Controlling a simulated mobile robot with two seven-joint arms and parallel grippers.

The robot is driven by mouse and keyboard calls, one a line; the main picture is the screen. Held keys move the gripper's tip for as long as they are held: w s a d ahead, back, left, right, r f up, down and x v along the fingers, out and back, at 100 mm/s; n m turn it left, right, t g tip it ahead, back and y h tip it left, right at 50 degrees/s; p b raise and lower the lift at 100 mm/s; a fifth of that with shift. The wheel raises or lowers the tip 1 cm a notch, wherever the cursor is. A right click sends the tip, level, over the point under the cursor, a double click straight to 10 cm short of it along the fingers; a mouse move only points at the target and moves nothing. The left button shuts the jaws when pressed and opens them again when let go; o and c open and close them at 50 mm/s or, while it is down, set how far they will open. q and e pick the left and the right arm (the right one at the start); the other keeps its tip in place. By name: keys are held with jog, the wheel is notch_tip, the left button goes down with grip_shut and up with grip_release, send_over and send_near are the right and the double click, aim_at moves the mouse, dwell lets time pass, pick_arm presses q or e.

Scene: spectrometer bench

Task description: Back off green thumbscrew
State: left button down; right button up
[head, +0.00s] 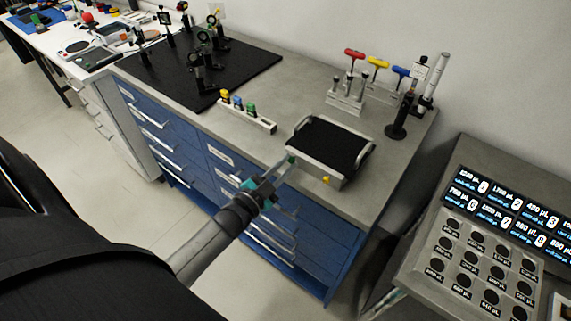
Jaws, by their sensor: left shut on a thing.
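The green thumbscrew (291,160) is a small green knob on the near side of a grey, black-topped unit (304,174) on the bench. My left gripper (284,169) reaches up to it from the lower left. Its fingers are shut on the thumbscrew and partly hide it. A yellow knob (327,180) sits on the same near side, to the right. A small grey and teal part at the bottom edge (390,300) may be the tip of my right gripper; its jaws cannot be made out.
A rack with yellow, blue and green pieces (250,120) stands left of the unit. Behind it are hex drivers in a stand (346,103) and a dark post (398,125). A black breadboard with optics (238,75) lies farther left. A pipette panel (455,280) is at right.

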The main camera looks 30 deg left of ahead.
dwell(0.4)
pick_arm(q)
jog(key=c, duration=0.8)
grip_release()
jog(key=shift+s, duration=0.1)
jog(key=s+a, duration=0.1)
jog(key=s, duration=1.4)
jog(key=shift+a, duration=0.1)
